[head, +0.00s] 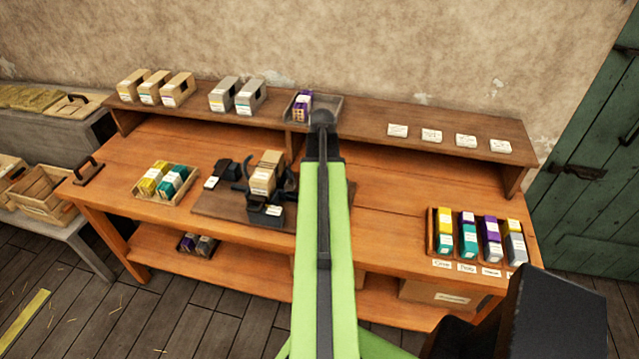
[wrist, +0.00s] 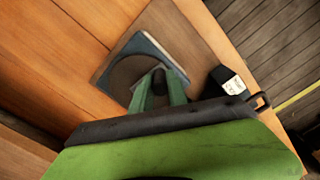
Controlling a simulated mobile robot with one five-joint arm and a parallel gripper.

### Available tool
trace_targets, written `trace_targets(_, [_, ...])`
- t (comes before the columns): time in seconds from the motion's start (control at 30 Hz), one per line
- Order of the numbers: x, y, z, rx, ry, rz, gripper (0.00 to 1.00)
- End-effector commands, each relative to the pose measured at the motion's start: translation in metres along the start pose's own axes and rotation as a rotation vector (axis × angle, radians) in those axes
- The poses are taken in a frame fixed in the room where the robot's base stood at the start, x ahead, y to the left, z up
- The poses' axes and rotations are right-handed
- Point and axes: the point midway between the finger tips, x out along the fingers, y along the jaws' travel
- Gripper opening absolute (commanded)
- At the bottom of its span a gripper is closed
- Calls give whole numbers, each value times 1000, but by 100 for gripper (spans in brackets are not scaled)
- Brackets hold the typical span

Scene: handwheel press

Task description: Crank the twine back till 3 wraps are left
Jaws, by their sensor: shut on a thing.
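In the wrist view a dark round disc (wrist: 128,72) sits on a square blue-grey base on the bench. The green fingers of my gripper (wrist: 158,88) are over the disc's edge, shut on a small black knob (wrist: 158,76). No twine or wraps can be made out. A black block with a white label (wrist: 228,82) is to the right of the disc; its text is unreadable. In the head view my arm hides my gripper and the disc. Left of the arm, a tan block (head: 263,178) stands among black fittings on a dark board (head: 215,205).
A tray of yellow and teal packets (head: 146,190) lies at left, and a rack of coloured packets (head: 430,240) at right. The back shelf (head: 375,135) holds boxes, a grey tray (head: 338,104) and white cards. A green door (head: 590,170) is far right.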

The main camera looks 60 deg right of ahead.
Motion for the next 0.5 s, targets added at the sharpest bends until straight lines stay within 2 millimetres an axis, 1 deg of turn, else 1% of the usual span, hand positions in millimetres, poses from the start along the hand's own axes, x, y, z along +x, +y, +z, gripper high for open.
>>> trace_targets(0.2, [0,2,3,-67,0,0,0])
trace_targets(0.5, [0,2,4,-93,0,0,0])
